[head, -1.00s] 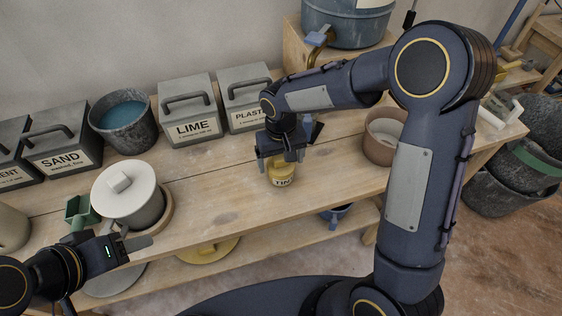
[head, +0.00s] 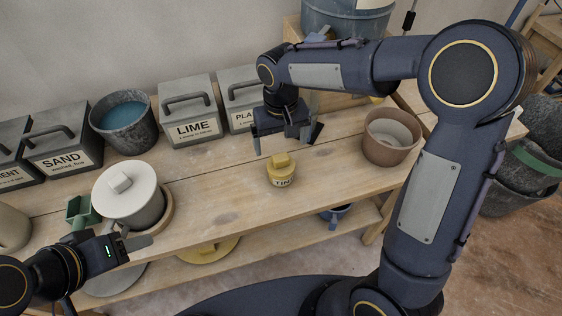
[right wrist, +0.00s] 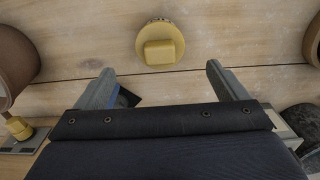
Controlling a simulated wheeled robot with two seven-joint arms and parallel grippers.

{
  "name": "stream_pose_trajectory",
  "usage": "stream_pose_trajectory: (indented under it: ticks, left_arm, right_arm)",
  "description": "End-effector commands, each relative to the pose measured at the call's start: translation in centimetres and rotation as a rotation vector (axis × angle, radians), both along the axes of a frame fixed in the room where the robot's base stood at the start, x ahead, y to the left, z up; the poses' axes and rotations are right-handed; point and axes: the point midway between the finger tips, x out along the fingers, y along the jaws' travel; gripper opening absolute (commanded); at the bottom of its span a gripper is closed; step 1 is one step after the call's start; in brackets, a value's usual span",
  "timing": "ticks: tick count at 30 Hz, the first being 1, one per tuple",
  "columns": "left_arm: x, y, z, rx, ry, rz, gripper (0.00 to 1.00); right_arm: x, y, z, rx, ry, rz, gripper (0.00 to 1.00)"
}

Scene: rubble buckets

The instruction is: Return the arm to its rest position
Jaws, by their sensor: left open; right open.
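My right gripper (head: 287,141) is open and empty, raised above the bench behind a small yellow lidded pot (head: 281,171). The pot stands upright on the bench, apart from the fingers, with a partly readable label. In the right wrist view the pot (right wrist: 159,43) lies beyond the two spread fingertips (right wrist: 160,80), with bare wood between. My right arm reaches in from the right side of the head view. My left gripper (head: 133,244) is open at the lower left, near the bench's front edge and in front of a grey pot with a white lid (head: 126,192).
LIME (head: 190,115), SAND (head: 62,145) and plaster (head: 238,95) boxes stand along the wall with a bucket of blue water (head: 122,115). A terracotta pot (head: 388,140) stands right of the yellow pot. A green scoop (head: 80,212) lies by the white-lidded pot. The bench's middle is clear.

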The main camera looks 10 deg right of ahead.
Motion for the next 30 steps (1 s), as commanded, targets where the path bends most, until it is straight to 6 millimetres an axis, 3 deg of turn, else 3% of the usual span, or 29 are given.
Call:
stream_pose_trajectory:
  ticks: [12, 17, 20, 24, 30]
  left_arm:
    - [0.0, 0.0, 0.0, 0.0, 0.0, 0.0, 0.5]
    - [0.0, 0.0, 0.4, 0.0, 0.0, 0.0, 0.5]
    - [0.0, 0.0, 0.8, 0.0, 0.0, 0.0, 0.5]
    - [0.0, 0.0, 1.5, 0.0, 0.0, 0.0, 0.5]
    - [0.0, 0.0, 2.3, 0.0, 0.0, 0.0, 0.5]
  right_arm:
    - [-0.1, -0.1, 0.1, 0.002, -0.001, -0.002, 0.93]
    - [-1.7, -2.1, 2.3, 0.047, -0.028, -0.026, 0.93]
    - [-4.3, -4.5, 4.8, 0.11, -0.072, -0.059, 0.93]
    - [-9.3, -7.6, 7.6, 0.206, -0.155, -0.107, 0.93]
    - [-16.4, -9.6, 9.3, 0.316, -0.302, -0.17, 0.93]
